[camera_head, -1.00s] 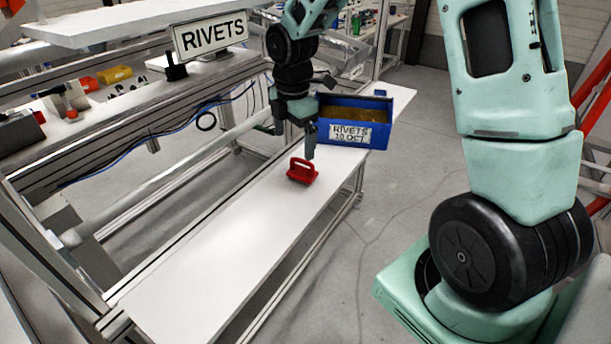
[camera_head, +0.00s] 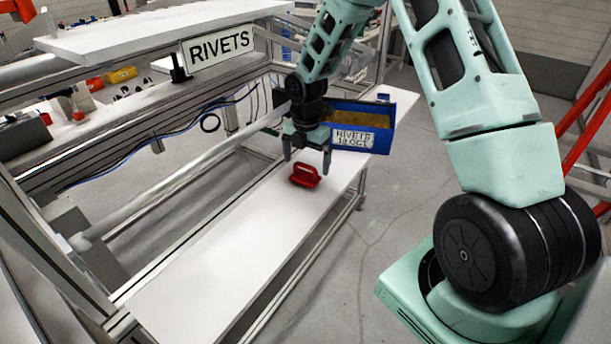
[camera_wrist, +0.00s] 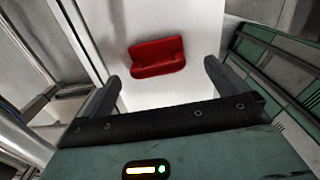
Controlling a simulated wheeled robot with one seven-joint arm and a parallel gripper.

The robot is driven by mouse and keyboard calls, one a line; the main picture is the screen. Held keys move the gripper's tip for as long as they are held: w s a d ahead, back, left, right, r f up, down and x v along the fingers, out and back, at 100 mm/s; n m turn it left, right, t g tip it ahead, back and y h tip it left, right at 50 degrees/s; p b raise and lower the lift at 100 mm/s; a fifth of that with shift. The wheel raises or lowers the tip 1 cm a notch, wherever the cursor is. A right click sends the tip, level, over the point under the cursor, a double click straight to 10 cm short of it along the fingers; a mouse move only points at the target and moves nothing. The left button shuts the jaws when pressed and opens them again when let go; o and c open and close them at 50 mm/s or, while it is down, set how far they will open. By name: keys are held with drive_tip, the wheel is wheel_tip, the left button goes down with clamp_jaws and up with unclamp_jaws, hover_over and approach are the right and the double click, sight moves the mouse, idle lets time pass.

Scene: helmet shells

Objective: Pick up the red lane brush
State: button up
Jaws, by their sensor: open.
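The red lane brush (camera_head: 305,176), a small red block with a raised handle, lies on the white bench top (camera_head: 235,236), near its far end. It also shows in the wrist view (camera_wrist: 157,57), ahead of the fingers and roughly between their lines. My gripper (camera_head: 307,168) is open and empty, its two fingers pointing down over the brush, one to each side in the head view. In the wrist view my gripper (camera_wrist: 162,80) has its fingers wide apart, with bare white surface between them. I cannot tell exactly how high the fingertips are above the bench.
A blue bin (camera_head: 385,113) labelled RIVETS stands on the bench just behind my gripper. A RIVETS sign (camera_head: 217,47) hangs from the upper shelf (camera_head: 150,28) at left. The near part of the bench top is clear.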

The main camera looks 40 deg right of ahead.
sight(305, 176)
drive_tip(key=shift+w+f+p, duration=0.2)
drive_tip(key=shift+f+p, duration=0.85)
drive_tip(key=shift+f, duration=1.35)
drive_tip(key=shift+c, duration=0.4)
drive_tip(key=c, duration=1)
drive_tip(key=shift+r, duration=0.15)
wheel_tip(305, 176, up, 10)
drive_tip(key=b, duration=0.3)
